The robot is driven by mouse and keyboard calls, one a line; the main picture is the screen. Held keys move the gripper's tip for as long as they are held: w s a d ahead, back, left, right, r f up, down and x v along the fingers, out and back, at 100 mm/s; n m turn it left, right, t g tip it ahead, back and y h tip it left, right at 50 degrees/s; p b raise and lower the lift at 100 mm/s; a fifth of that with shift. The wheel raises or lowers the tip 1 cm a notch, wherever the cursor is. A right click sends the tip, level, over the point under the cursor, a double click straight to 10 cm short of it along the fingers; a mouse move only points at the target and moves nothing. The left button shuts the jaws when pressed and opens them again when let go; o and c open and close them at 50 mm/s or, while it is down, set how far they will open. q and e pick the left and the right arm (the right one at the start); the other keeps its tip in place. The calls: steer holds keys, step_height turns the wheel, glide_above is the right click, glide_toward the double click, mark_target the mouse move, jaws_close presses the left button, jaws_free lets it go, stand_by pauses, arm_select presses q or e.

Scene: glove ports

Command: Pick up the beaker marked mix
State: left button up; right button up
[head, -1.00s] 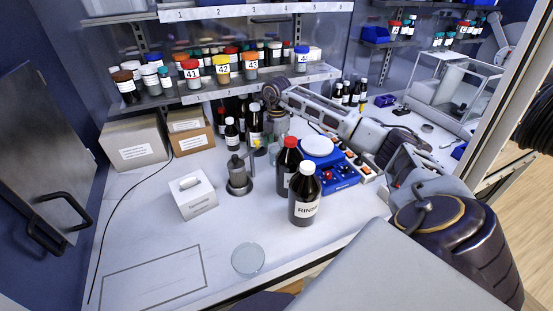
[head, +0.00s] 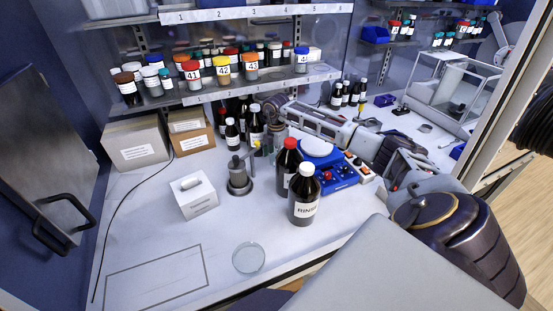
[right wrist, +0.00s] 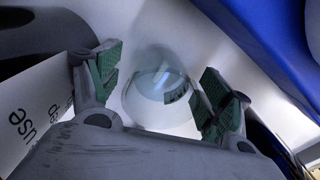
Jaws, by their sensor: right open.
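A clear glass vessel (right wrist: 160,88), seemingly the beaker, shows in the right wrist view between the two spread fingers of my right gripper (right wrist: 158,80). No "mix" marking can be read on it. The green-padded fingers are open, one to each side of the glass, and I cannot see them touching it. In the head view my right gripper (head: 276,138) points down behind the red-capped brown bottle (head: 287,168), and the glass there is mostly hidden. My left gripper is not in view.
The RINSE bottle (head: 304,200) stands in front of the red-capped one. A blue stirrer (head: 340,178) is to the right, a metal stand (head: 239,182) and white box (head: 194,196) to the left. Dark bottles stand behind. A glass dish (head: 248,257) lies in front; front left counter is clear.

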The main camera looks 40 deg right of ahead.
steer(key=shift+c, duration=0.2)
steer(key=c, duration=1.2)
steer(key=shift+o, duration=0.2)
steer(key=shift+r, duration=0.15)
step_height(320, 180, up, 10)
steer(key=b, duration=0.1)
